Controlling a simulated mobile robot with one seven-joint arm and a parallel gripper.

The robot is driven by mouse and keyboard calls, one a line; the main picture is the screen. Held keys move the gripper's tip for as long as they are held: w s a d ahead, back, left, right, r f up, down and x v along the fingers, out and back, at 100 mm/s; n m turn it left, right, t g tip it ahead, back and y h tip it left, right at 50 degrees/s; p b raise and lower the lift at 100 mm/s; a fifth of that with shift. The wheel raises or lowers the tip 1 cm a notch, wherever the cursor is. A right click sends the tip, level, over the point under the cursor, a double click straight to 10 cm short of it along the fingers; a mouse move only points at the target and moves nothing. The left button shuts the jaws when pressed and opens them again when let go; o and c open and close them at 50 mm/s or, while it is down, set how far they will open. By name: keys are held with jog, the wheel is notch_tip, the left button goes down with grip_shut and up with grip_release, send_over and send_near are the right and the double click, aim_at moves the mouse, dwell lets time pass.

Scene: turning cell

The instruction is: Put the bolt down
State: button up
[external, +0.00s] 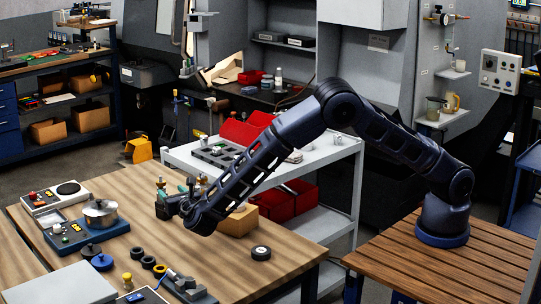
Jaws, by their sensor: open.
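My gripper (165,207) is at the left end of my lowered arm, low over the middle of the wooden workbench (265,230). It is open; its fingers are dark and small in this view. I cannot make out the bolt with certainty. It may be hidden by my gripper or be among the small parts beside it. Whether anything touches the fingers cannot be told.
A pot (100,213) stands on a blue unit left of my gripper. Bare wood lies between rings and roller.

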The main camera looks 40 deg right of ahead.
jog(key=w+d+r+m+g+h, duration=0.2)
jog(key=d+r+m, duration=0.15)
jog(key=d, duration=0.45)
jog(key=w+d+r+m+g+h, duration=0.1)
jog(key=d+r+m+g, duration=0.2)
jog(key=d, duration=0.6)
jog(key=w+d+r+m+g+h, duration=0.1)
jog(key=w+d+r+m+h, duration=0.15)
jog(key=d+r, duration=0.4)
jog(key=s+d+r+m+g, duration=0.2)
jog(key=d+m, duration=0.1)
jog(key=d, duration=0.5)
jog(key=s+d+r+m+g+y, duration=0.1)
jog(key=s+d+r+m+g, duration=0.15)
jog(key=d, duration=0.55)
jog(key=s+d+r+m+g, duration=0.1)
jog(key=s+d+r+m, duration=0.15)
jog(key=d, duration=0.55)
jog(key=s+d+r+m+g+y, duration=0.35)
jog(key=s+d+m, duration=0.45)
jog(key=s+d, duration=0.75)
jog(key=s+d+f+m+t+y, duration=0.1)
jog(key=s+m, duration=0.3)
jog(key=s, duration=0.6)
jog(key=s+d+f+m+t+y, duration=0.1)
jog(key=s+d+m+y, duration=0.1)
jog(key=s, duration=0.8)
jog(key=shift+d+f+m+y, duration=0.3)
jog(key=shift+m+y, duration=0.4)
jog(key=shift+m, duration=0.7)
